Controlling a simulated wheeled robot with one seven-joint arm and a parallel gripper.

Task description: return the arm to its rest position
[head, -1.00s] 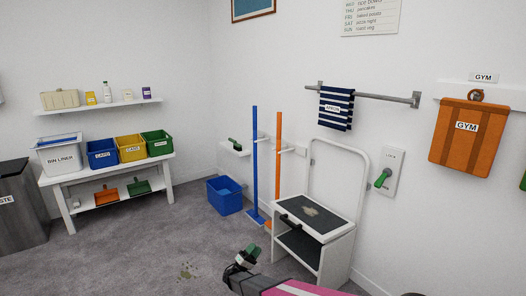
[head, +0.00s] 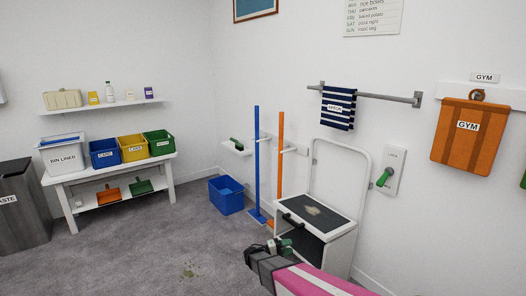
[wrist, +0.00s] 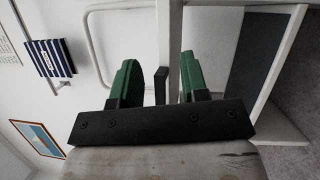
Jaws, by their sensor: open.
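My gripper (head: 279,246) is at the lower middle of the head view, at the end of my pink arm, in front of the white step stool (head: 340,251). In the wrist view its two green fingers (wrist: 160,84) stand apart with nothing held between them. A dark bar shows beyond the gap between the fingers, and I cannot tell how far off it is. The stool's dark top (head: 316,212) bears a pale stain. My gripper covers part of the stool's lower left side in the head view.
A blue bin (head: 226,196) stands on the floor near a blue pole (head: 257,165) and an orange pole (head: 280,160). A white bench (head: 170,163) with coloured boxes is at the left, beside a grey waste bin (head: 22,205). The carpet (head: 140,245) between is clear apart from a small stain.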

